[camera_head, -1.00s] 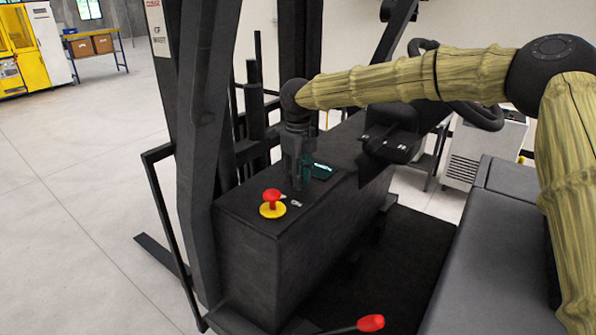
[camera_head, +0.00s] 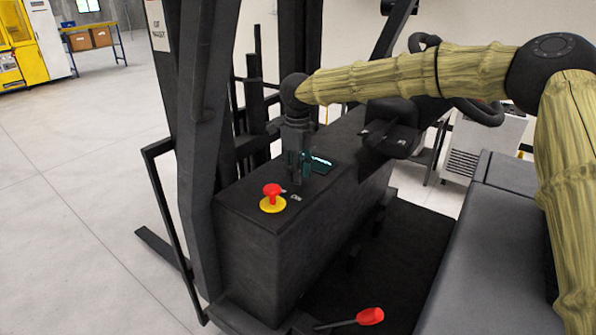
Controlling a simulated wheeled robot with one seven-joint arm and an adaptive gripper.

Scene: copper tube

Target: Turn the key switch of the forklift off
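The forklift's black console box (camera_head: 300,232) stands in the middle of the view. On its top are a red knob on a yellow base (camera_head: 272,198), a small white "ON" marking (camera_head: 296,197) and a dark display with teal text (camera_head: 320,163). The key switch cannot be made out clearly; a small pale spot lies beside the "ON" marking. My gripper (camera_head: 297,176) points down at the console top, just behind the marking and left of the display. Its fingers are dark and small, so whether they are open, or touch anything, cannot be told.
Black mast posts (camera_head: 207,130) rise left of the console. A steering wheel (camera_head: 480,112) and a grey seat (camera_head: 478,255) are to the right. A red-tipped lever (camera_head: 370,316) is low in front. The floor at left is clear.

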